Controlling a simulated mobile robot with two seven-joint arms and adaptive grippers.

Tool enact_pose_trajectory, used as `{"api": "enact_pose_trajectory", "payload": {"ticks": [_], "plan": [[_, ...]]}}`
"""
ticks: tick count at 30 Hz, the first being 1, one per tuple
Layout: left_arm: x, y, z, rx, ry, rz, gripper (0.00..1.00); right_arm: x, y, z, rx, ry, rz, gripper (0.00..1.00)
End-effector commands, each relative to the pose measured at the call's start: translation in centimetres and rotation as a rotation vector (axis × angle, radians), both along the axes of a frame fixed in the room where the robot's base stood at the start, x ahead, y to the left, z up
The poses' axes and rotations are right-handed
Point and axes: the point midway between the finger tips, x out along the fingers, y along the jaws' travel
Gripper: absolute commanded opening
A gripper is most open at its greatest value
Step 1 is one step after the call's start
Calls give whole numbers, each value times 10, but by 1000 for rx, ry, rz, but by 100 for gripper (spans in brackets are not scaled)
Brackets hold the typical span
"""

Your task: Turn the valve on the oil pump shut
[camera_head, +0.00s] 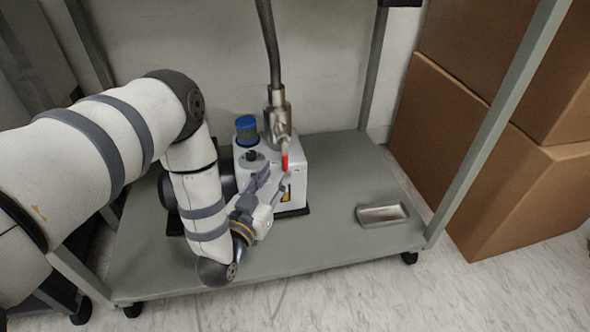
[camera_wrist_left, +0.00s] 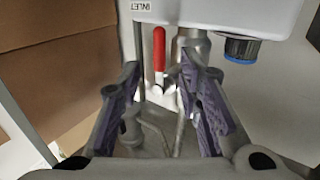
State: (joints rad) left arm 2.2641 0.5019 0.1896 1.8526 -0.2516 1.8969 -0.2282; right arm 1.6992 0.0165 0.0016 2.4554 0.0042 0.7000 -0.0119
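The oil pump (camera_head: 293,165) is a white box with a blue cap, standing on the lower shelf of a cart. A metal fitting and hose rise from its top. The valve's red handle (camera_head: 285,161) sits at the fitting's base, and it also shows in the left wrist view (camera_wrist_left: 159,50) beside the INLET label. My left gripper (camera_head: 272,183) is just in front of the handle. In the left wrist view my left gripper (camera_wrist_left: 168,85) is open, with the handle seen between and beyond its purple-padded fingers. Contact is not visible. My right gripper is not in view.
The green-grey cart shelf (camera_head: 340,245) has free room at its front and right. A small metal tray (camera_head: 383,214) lies there. Cart posts (camera_head: 500,110) stand at the sides. Cardboard boxes (camera_head: 490,170) are stacked at the right.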

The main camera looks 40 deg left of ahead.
Motion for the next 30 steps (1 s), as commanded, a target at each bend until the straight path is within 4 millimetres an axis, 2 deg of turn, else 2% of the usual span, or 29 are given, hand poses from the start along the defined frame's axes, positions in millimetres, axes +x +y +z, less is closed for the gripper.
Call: {"api": "enact_pose_trajectory", "payload": {"ticks": [3, 7, 12, 18, 19, 23, 30], "plan": [[29, 8, -3, 0, 0, 1, 32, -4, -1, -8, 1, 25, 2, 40], [50, 14, -2, 0, 1, 0, 32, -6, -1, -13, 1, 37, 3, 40], [61, 17, 0, -1, 4, 0, 32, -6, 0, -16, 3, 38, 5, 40], [61, 17, 1, -1, 4, 0, 32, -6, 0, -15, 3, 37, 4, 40], [61, 17, 0, -1, 4, -1, 30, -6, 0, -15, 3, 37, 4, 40], [61, 17, 0, -1, 4, -1, 0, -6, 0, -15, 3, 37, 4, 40], [61, 17, 0, -1, 5, -1, 0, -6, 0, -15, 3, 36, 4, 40]]}}
